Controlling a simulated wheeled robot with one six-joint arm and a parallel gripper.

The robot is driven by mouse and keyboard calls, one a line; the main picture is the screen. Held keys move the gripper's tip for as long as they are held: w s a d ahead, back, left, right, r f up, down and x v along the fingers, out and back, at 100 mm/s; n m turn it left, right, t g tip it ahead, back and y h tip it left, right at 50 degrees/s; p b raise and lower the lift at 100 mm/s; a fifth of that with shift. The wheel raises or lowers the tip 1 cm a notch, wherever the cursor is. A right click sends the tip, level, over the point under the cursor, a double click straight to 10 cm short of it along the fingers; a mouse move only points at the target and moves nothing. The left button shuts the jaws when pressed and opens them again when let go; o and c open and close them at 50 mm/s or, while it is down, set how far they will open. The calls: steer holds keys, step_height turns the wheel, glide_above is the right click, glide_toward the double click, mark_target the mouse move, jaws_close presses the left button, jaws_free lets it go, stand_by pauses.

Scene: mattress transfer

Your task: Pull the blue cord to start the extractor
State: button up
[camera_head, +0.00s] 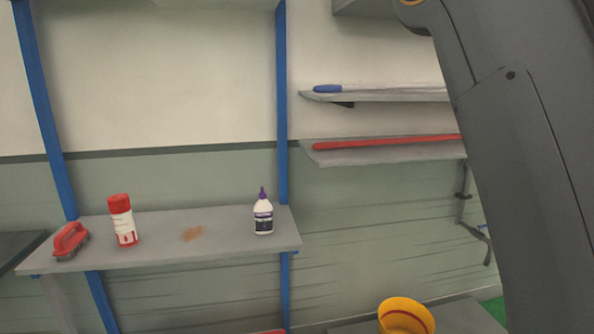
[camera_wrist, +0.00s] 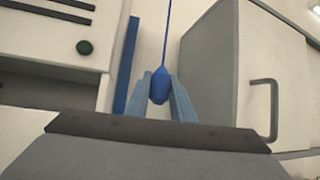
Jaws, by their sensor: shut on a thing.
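The blue cord (camera_wrist: 167,36) shows in the wrist view as a thin line running up out of the top of the picture. It ends in a blue bulb-shaped handle (camera_wrist: 159,86). My gripper (camera_wrist: 171,88) is shut on this handle, with one finger on each side of it. The cord looks straight and close to vertical. The extractor cannot be made out for certain in either view. In the head view my arm fills the right side, and the gripper and cord are out of the picture.
A grey cabinet with a handle (camera_wrist: 265,108) stands right of my gripper. In the head view, a shelf (camera_head: 180,257) holds a brush, can and bottle; a yellow bucket (camera_head: 405,314) stands low.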

steer(key=shift+f+b, duration=0.55)
steer(key=shift+b, duration=0.35)
steer(key=o, duration=0.8)
steer(key=shift+s, duration=0.1)
steer(key=b+v, duration=0.5)
steer(key=v, duration=0.2)
steer(key=shift+s+f+b, duration=0.2)
steer(key=shift+f+b, duration=0.05)
steer(key=shift+b, duration=0.1)
